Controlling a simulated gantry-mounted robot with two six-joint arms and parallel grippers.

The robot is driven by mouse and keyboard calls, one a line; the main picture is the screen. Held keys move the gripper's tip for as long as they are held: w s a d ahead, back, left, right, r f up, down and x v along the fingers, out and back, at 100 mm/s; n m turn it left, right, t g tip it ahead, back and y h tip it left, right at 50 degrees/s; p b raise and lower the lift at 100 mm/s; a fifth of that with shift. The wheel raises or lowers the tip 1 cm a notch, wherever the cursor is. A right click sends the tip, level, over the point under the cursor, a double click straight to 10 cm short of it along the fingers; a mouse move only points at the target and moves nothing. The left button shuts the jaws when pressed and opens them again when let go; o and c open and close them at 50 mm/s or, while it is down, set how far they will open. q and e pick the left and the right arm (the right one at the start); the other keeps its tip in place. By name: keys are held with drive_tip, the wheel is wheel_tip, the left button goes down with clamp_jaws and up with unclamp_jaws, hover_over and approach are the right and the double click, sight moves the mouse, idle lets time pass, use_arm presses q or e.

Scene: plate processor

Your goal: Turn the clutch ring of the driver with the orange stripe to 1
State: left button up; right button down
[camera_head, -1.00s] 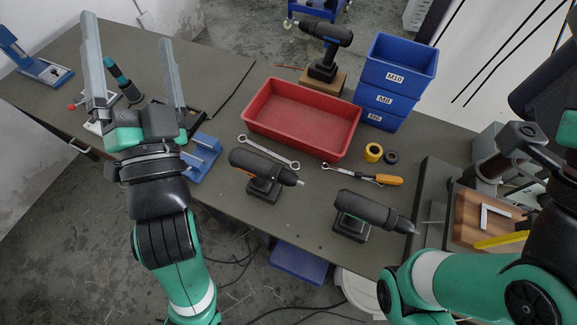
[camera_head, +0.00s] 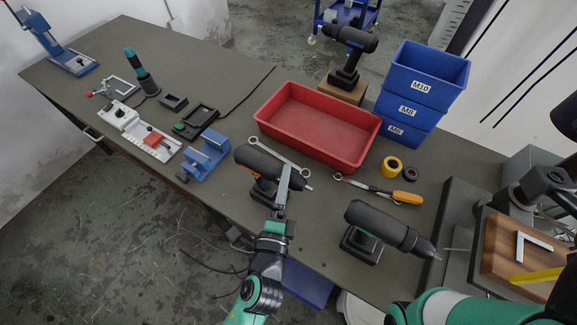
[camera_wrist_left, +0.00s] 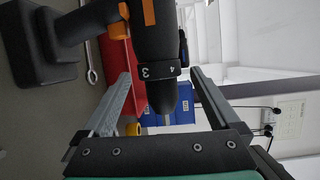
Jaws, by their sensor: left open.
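The driver with the orange stripe (camera_head: 256,162) stands on its battery in the middle of the table, its nose pointing right. In the left wrist view my left gripper (camera_wrist_left: 160,74) is open, one finger on each side of the ring and nose, with gaps visible. The ring's index mark cannot be made out. My right gripper is not visible.
A wrench (camera_head: 275,155) lies behind the driver, before a red tray (camera_head: 318,162). A green-marked driver (camera_head: 385,222) stands to the right, a blue-marked one (camera_head: 350,40) at the back. A blue fixture (camera_head: 206,158) stands left. Blue bins (camera_head: 428,68) are stacked behind.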

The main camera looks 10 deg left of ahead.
use_arm(q)
drive_tip(key=w+b, duration=0.1)
drive_tip(key=w, duration=0.4)
drive_tip(key=shift+w+d+f, duration=0.1)
drive_tip(key=shift+w, duration=0.2)
